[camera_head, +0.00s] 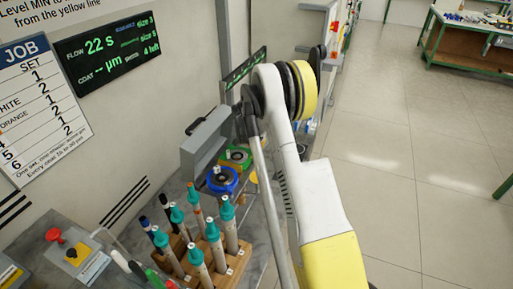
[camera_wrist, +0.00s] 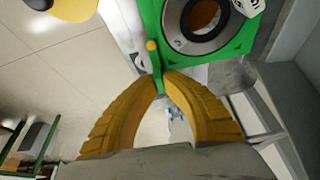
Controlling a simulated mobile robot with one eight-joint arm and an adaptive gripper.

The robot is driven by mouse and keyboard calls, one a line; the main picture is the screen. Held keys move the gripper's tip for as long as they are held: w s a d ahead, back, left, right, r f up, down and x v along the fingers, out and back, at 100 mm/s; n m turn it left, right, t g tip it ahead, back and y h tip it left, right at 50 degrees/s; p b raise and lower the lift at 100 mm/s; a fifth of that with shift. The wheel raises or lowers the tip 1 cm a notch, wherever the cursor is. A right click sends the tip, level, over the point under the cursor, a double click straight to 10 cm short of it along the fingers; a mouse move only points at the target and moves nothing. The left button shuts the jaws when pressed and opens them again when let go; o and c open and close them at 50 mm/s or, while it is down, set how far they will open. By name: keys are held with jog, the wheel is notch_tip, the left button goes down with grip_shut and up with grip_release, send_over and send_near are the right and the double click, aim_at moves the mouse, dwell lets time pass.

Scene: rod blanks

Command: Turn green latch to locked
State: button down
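The green fixture (camera_wrist: 238,48) has a dark ring around a round opening, at the top right of the wrist view. The green latch (camera_wrist: 155,62), a thin lever with a yellow knob, stands along its left edge. My gripper (camera_wrist: 163,78) has its two curved yellow fingers drawn together at the tips, with the latch's thin stem between them. The knob sits just beyond the tips. Whether both pads touch the stem is hard to see. In the head view the green fixture (camera_head: 238,155) shows on the bench; my gripper is hidden behind my arm.
A blue round fixture (camera_head: 222,181) sits in front of the green one, beside a grey housing (camera_head: 205,140). A wooden rack (camera_head: 228,270) with several teal-capped rods stands nearer. A control box with a red button (camera_head: 54,235) is at lower left.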

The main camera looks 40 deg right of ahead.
jog(key=shift+m, duration=0.3)
jog(key=m+g, duration=0.1)
jog(key=m, duration=0.2)
jog(key=shift+m+g+h, duration=0.3)
jog(key=m+g, duration=0.1)
jog(key=m, duration=0.3)
jog(key=shift+m+g, duration=0.4)
jog(key=c, duration=1.5)
grip_release()
